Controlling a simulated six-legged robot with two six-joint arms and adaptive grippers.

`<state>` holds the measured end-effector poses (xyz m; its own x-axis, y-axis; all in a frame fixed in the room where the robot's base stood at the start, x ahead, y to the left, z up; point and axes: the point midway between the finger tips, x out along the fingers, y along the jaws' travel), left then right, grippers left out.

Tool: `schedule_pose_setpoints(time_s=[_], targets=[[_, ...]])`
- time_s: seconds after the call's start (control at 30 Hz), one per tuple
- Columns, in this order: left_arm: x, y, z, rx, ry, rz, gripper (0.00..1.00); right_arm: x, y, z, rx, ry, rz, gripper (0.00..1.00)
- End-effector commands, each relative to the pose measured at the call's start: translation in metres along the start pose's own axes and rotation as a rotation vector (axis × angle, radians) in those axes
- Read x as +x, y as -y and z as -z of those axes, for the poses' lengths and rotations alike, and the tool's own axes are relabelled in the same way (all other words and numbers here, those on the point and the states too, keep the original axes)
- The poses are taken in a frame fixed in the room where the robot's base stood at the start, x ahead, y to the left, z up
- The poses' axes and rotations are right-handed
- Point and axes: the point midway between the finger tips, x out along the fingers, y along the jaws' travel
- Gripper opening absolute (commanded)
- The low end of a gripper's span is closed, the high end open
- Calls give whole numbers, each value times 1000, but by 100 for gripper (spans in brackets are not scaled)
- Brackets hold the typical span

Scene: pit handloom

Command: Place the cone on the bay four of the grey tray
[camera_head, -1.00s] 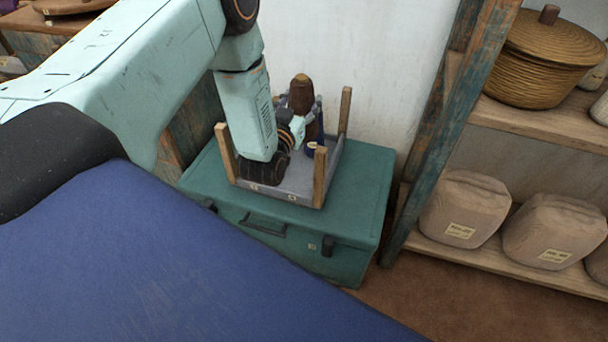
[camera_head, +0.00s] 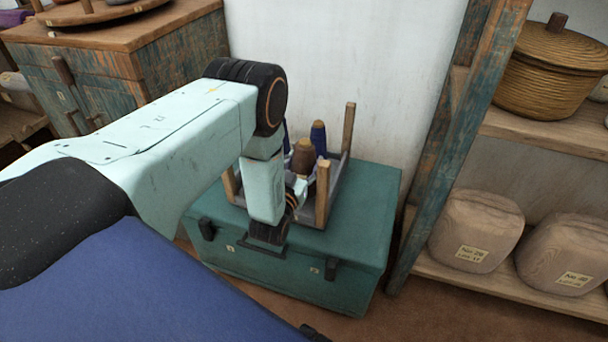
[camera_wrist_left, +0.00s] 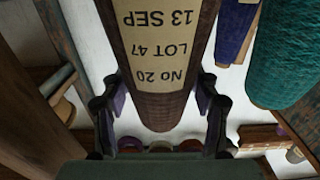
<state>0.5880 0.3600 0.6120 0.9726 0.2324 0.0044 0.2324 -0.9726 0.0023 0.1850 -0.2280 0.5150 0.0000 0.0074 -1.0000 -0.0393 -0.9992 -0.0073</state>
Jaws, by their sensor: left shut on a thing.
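My left gripper (camera_head: 299,186) is shut on a brown cone (camera_head: 303,158). In the left wrist view the gripper (camera_wrist_left: 162,100) has its fingers on both sides of the cone (camera_wrist_left: 165,60), whose label reads No 20, LOT 47, 13 SEP. The cone looks upright, low among the wooden posts of the grey tray (camera_head: 312,219). I cannot tell whether its base touches the tray. My wrist hides much of the tray, including its bay marks. A dark blue cone (camera_head: 318,138) stands just behind the brown one. My right gripper is not in view.
The tray sits on a green chest (camera_head: 365,215) against a white wall. Its corner posts (camera_head: 323,192) rise close to my wrist. A teal cone (camera_wrist_left: 283,60) is near in the left wrist view. A shelf with wrapped bundles (camera_head: 476,232) and a basket (camera_head: 552,70) stands right.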

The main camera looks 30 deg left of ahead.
Motion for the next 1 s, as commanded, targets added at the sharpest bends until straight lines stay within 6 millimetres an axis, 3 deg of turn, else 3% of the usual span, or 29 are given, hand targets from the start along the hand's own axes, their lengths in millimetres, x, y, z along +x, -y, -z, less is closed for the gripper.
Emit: schedule_pose_setpoints(time_s=[0.1, 0.2, 0.57, 0.6, 0.7, 1.0], targets=[[0, 0, -24, 1, 0, -1, 22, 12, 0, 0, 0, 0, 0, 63], [0, 0, -35, 1, -1, -1, 22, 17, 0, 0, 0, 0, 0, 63], [0, 0, -37, 1, 0, 0, 22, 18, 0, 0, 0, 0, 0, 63], [0, 0, -37, 1, 2, 0, 64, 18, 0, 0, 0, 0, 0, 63], [0, 0, -36, 1, 2, 0, 71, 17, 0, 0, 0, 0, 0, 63], [0, 0, -35, 1, 2, 0, 71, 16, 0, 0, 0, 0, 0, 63]])
